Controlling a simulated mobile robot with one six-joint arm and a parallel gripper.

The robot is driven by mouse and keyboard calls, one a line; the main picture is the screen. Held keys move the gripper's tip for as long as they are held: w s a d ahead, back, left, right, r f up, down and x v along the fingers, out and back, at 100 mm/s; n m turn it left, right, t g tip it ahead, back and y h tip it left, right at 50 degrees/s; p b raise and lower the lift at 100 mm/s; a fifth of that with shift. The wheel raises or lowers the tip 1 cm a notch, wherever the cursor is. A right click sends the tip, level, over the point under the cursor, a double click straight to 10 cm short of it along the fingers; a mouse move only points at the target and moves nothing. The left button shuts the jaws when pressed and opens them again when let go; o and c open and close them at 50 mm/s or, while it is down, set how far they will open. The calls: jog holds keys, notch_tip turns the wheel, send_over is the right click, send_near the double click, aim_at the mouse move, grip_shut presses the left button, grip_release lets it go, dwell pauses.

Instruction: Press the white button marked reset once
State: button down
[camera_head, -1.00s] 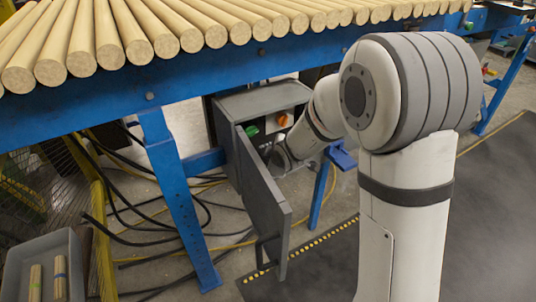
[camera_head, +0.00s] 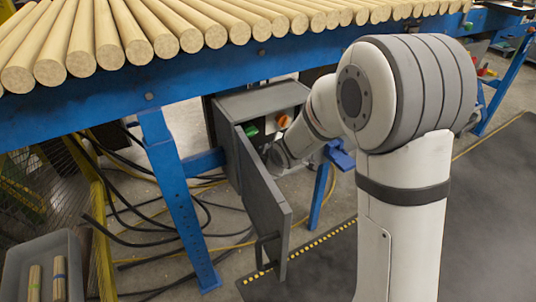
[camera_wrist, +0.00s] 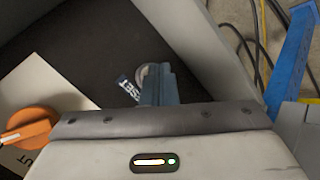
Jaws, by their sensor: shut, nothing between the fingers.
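The grey control box (camera_head: 262,99) stands under the blue conveyor frame with its door open. In the wrist view a pale round button (camera_wrist: 143,74) with a light rim shows on the dark panel, partly hidden by my fingers. Beside it is a blue label (camera_wrist: 128,89) with white letters, of which only the end, like "SET", is readable. My gripper (camera_wrist: 161,72) is shut and empty, its fingertips over or right beside the button. I cannot tell whether they touch it. In the head view the door and my wrist hide the fingers and the button.
An orange knob (camera_wrist: 28,128) on a white plate sits left of my gripper, and it also shows in the head view (camera_head: 284,121). A green button (camera_head: 251,131) is near it. The open door (camera_head: 264,205) stands close to my wrist. Cables lie on the floor.

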jog(key=shift+s, duration=0.1)
dwell(0.3)
jog(key=shift+s+d, duration=0.4)
jog(key=shift+s, duration=0.15)
jog(key=shift+s+d, duration=0.7)
jog(key=shift+s, duration=0.35)
jog(key=shift+s+d, duration=0.7)
jog(key=shift+s, duration=0.3)
